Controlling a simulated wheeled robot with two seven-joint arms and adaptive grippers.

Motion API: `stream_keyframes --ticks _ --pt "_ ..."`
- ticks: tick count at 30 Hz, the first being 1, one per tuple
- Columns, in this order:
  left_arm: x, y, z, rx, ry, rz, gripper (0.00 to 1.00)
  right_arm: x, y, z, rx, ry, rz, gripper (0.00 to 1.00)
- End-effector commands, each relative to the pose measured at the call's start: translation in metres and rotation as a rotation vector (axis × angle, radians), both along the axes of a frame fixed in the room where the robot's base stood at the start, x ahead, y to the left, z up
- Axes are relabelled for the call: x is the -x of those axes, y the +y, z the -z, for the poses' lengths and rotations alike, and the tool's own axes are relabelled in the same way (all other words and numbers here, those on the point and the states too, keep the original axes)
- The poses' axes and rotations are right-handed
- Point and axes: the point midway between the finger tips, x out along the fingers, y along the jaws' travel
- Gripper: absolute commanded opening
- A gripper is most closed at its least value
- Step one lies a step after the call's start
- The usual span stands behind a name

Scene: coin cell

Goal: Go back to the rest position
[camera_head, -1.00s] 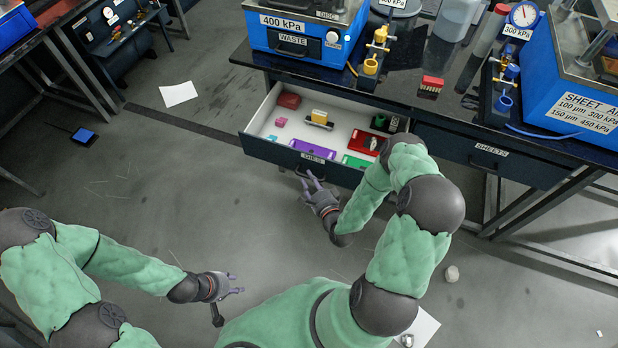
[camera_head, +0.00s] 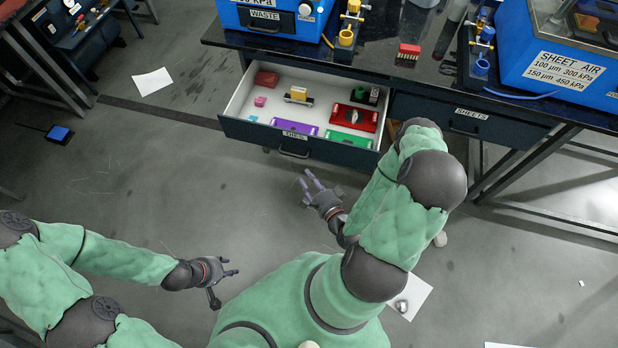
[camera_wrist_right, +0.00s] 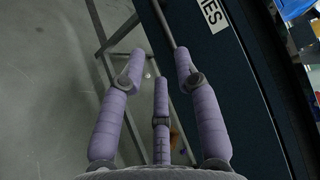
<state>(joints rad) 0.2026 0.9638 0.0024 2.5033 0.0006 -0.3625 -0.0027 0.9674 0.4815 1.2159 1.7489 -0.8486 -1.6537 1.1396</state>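My right gripper (camera_head: 314,186) is in front of the open drawer, below its handle and apart from it. In the right wrist view its purple fingers (camera_wrist_right: 160,85) are spread with nothing between them. My left gripper (camera_head: 232,266) is at the lower left over bare floor, with its fingers apart and nothing visible in it. The drawer (camera_head: 240,128) labelled DIES stands pulled out from the bench, with its handle (camera_head: 294,153) free.
The drawer holds a purple die (camera_head: 296,128), a green die (camera_head: 347,141), a red tray (camera_head: 367,117) and small blocks. The dark bench (camera_head: 400,80) carries a red rack (camera_head: 408,54) and blue machines. A closed SHEETS drawer (camera_head: 440,117) is right of it.

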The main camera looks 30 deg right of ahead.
Motion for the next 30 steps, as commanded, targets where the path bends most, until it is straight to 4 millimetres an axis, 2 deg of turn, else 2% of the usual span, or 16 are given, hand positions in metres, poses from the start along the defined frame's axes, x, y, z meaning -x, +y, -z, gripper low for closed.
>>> stream_keyframes --ticks 11,14,19,23,26,30 --pt "0.000 0.000 0.000 0.000 0.000 0.000 0.40 -0.001 0.000 0.001 0.004 0.005 -0.003 0.32" --pt "0.000 0.000 0.000 0.000 0.000 0.000 0.40 -0.007 0.005 0.007 0.037 0.047 -0.035 0.32" --pt "0.000 0.000 0.000 0.000 0.000 0.000 0.40 -0.024 0.030 0.035 0.196 0.239 -0.198 0.32" --pt "0.000 0.000 0.000 0.000 0.000 0.000 0.40 -0.027 0.057 0.059 0.355 0.416 -0.391 0.32" --pt "0.000 0.000 0.000 0.000 0.000 0.000 0.40 -0.020 0.080 0.072 0.466 0.538 -0.554 0.32" --pt "0.000 0.000 0.000 0.000 0.000 0.000 0.40 0.001 0.111 0.082 0.605 0.682 -0.805 0.32"
